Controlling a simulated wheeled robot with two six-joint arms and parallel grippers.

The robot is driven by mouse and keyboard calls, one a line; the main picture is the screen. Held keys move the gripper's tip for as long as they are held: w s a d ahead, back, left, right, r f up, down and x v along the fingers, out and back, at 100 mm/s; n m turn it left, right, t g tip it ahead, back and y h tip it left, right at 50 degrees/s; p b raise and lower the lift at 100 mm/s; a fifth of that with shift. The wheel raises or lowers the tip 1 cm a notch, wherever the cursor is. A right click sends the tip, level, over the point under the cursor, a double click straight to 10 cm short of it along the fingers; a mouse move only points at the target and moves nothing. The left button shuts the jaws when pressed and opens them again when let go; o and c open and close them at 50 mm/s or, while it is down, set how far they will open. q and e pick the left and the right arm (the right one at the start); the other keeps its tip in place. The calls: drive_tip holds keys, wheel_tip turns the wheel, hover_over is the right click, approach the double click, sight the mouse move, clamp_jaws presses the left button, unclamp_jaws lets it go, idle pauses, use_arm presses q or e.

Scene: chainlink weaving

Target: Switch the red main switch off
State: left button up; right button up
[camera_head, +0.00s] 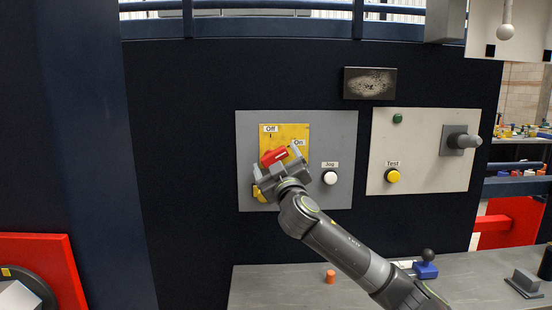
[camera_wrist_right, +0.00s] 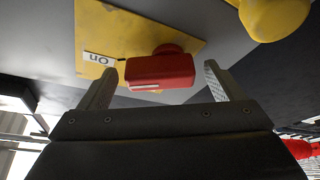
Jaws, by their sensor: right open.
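The red main switch (camera_head: 273,157) sits on a yellow plate (camera_head: 293,133) marked Off at the top and On at the right. Its red handle is turned toward the On side. In the right wrist view the red handle (camera_wrist_right: 160,71) lies between the two fingers, with its white line toward the On label (camera_wrist_right: 99,58). My right gripper (camera_head: 276,161) is open around the handle, a finger on each side. A gap shows at the right finger; contact at the left is unclear. The gripper hides the lower part of the switch. My left gripper is not in view.
The grey panel (camera_head: 345,130) also bears a white Jog button (camera_head: 330,178) and a yellow knob (camera_head: 260,193) partly behind my gripper. The right panel (camera_head: 430,122) has a yellow Test button (camera_head: 393,176) and a protruding grey handle (camera_head: 463,141). A grey shelf (camera_head: 270,285) lies below.

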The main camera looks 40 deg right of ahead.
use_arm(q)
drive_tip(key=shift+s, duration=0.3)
use_arm(e)
drive_tip(key=shift+w, duration=0.15)
drive_tip(key=c, duration=1)
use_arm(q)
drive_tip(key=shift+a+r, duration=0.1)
use_arm(e)
drive_tip(key=shift+r, duration=0.1)
